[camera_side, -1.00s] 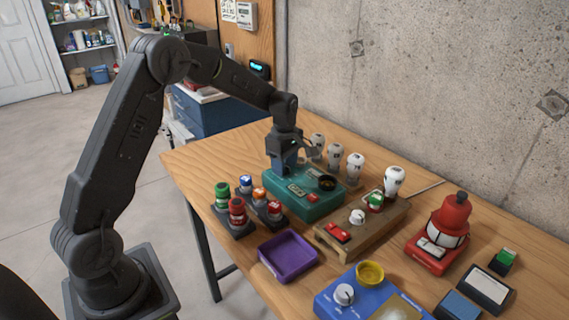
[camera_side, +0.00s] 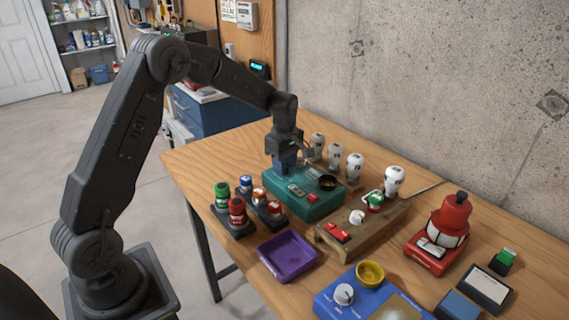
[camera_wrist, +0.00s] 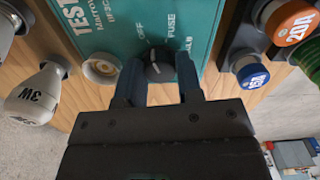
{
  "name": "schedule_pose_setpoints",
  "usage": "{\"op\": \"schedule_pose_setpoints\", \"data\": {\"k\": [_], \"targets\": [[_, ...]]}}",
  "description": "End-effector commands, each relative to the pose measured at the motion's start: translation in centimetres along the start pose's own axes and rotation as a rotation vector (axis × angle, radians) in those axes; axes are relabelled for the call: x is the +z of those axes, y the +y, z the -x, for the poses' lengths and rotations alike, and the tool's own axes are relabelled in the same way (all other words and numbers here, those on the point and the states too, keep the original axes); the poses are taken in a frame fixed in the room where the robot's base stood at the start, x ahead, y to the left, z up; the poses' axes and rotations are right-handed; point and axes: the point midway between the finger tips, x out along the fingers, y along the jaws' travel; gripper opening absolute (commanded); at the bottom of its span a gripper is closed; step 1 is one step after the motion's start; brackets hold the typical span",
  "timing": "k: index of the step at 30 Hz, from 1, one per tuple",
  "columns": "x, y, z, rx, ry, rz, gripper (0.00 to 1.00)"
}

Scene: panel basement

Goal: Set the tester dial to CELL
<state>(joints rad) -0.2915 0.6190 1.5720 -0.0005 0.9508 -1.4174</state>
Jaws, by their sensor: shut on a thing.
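The teal tester (camera_side: 318,204) stands on the wooden bench, below my gripper (camera_side: 284,170). In the wrist view, the tester's black dial (camera_wrist: 157,68) with a white pointer line sits between the two fingers of my gripper (camera_wrist: 158,78). The gripper is shut on the dial. The pointer faces up the picture, toward the OFF and FUSE labels. Another label to the right of the dial is partly hidden by a finger. I cannot see a CELL label. In the side view the gripper hides the dial.
White bulbs (camera_side: 355,164) stand behind the tester. Fuses in dark holders (camera_side: 237,211) stand in front of it at left. A round socket (camera_wrist: 101,67) is left of the dial. A wooden stand (camera_side: 335,244), purple tray (camera_side: 287,277) and blue box (camera_side: 330,302) lie to the right and front.

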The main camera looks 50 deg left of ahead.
Motion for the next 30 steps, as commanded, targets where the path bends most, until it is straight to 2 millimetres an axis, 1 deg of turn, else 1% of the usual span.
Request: {"op": "schedule_pose_setpoints", "data": {"k": [5, 30], "targets": [[-0.01, 0.01, 0.07, 0.0, 0.001, -0.133, 0.1], [-0.02, 0.03, 0.11, 0.001, 0.001, -0.929, 0.1]]}}
